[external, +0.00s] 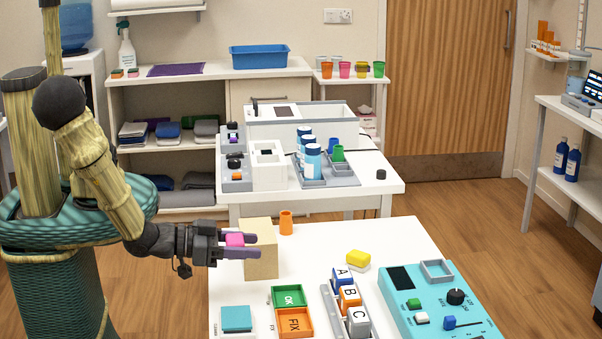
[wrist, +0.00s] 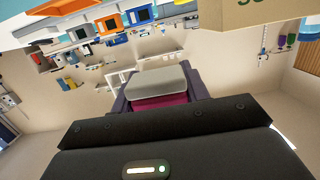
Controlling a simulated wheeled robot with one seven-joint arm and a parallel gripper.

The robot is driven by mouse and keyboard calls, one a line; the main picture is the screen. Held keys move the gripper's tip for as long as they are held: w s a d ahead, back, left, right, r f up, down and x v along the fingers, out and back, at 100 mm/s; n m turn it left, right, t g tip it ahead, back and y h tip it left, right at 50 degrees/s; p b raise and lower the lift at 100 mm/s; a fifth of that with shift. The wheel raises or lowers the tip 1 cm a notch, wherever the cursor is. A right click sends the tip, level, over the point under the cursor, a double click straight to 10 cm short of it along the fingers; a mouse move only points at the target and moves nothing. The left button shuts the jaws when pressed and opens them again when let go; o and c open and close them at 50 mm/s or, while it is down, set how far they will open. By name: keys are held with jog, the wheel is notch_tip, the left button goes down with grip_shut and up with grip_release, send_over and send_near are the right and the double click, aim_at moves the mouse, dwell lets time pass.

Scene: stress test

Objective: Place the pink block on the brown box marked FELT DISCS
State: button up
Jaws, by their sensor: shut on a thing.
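The pink block (external: 235,239) is between the two purple fingers of my gripper (external: 254,246), which is shut on it. In the wrist view the magenta block (wrist: 162,100) shows with a pale grey layer (wrist: 158,80) on one side. The brown box (external: 263,258) stands upright on the near white table. My fingertips overlap its left part in the external view; I cannot tell whether they touch it. Part of the box (wrist: 235,17) shows at the top of the wrist view with some green lettering. Its full label is not readable.
An orange cup (external: 286,222) stands just behind the box. Green and orange trays (external: 294,322), lettered blocks (external: 349,297) and a turquoise panel (external: 440,305) fill the table's front. Bare tabletop (external: 320,247) lies right of the box.

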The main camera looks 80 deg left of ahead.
jog(key=w+a+r+n+y+p, duration=0.2)
jog(key=a+r+y+p, duration=0.1)
jog(key=a, duration=0.4)
jog(key=w+a+r+n+g+y+p, duration=0.1)
jog(key=w+a+r+n+y+p, duration=0.1)
jog(key=w+a+r+p, duration=0.1)
jog(key=a+r+p, duration=0.1)
jog(key=a+r, duration=0.1)
jog(key=a, duration=0.1)
jog(key=shift+a+r+y+p, duration=0.2)
jog(key=shift+a+y+p, duration=0.1)
jog(key=shift+a+y, duration=0.1)
send_over(265, 228)
jog(key=shift+d+f, duration=0.1)
jog(key=shift+f, duration=2.8)
jog(key=shift+f, duration=0.1)
jog(key=shift+f+p, duration=0.35)
jog(key=shift+f, duration=1.65)
